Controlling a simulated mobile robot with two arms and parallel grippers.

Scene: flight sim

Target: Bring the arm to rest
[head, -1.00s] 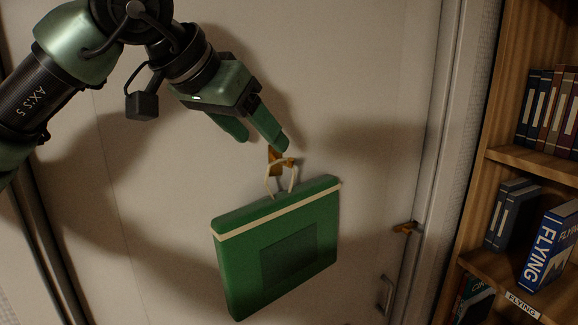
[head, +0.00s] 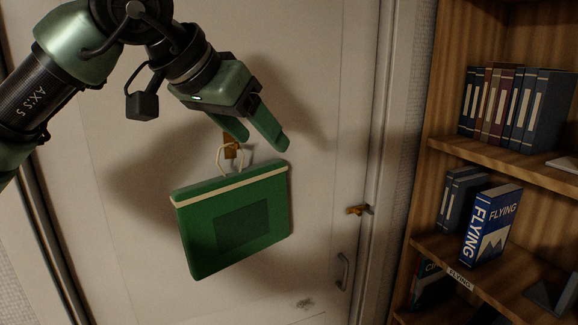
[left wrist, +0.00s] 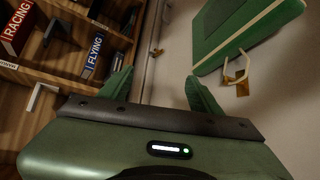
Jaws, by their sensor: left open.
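My left gripper (head: 258,134) is in the upper middle of the head view, in front of a pale door. Its two green fingers are apart with nothing between them. A green bag-like case (head: 237,217) with a cream band hangs by a cord loop from an orange-brown hook (head: 231,146) on the door, below the fingers. In the left wrist view, the gripper (left wrist: 160,88) is open and empty. The green case (left wrist: 235,35) and its hook (left wrist: 241,84) are to its right, apart from the fingers. My right gripper is in neither view.
A wooden bookshelf (head: 432,150) stands at the right with several binders (head: 500,105) and a blue FLYING book (head: 487,225). The door has an orange-brown latch (head: 358,210) and a metal handle (head: 342,271). The shelf also shows at the left of the left wrist view (left wrist: 52,80).

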